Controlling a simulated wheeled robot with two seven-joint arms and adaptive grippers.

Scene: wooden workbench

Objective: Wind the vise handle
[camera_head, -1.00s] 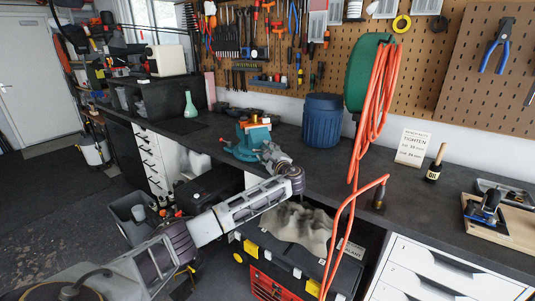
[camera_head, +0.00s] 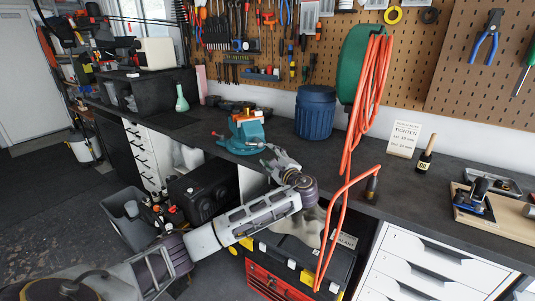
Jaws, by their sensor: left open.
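The blue-green vise (camera_head: 247,138) stands on the dark bench top near its front edge, left of the blue ribbed bin. A thin bar with a red end (camera_head: 215,134) sticks out at the vise's left side; it looks like part of the handle, but the rest is too small to make out. My left gripper (camera_head: 266,154) is open, just in front and to the right of the vise. It hides part of the bench edge there. I cannot tell whether its fingers touch the vise. My right gripper is not in view.
An orange hose (camera_head: 366,95) hangs from a green reel (camera_head: 352,62) and loops down past the bench front, right of my arm. The blue bin (camera_head: 315,112) stands behind. Bench space between is clear.

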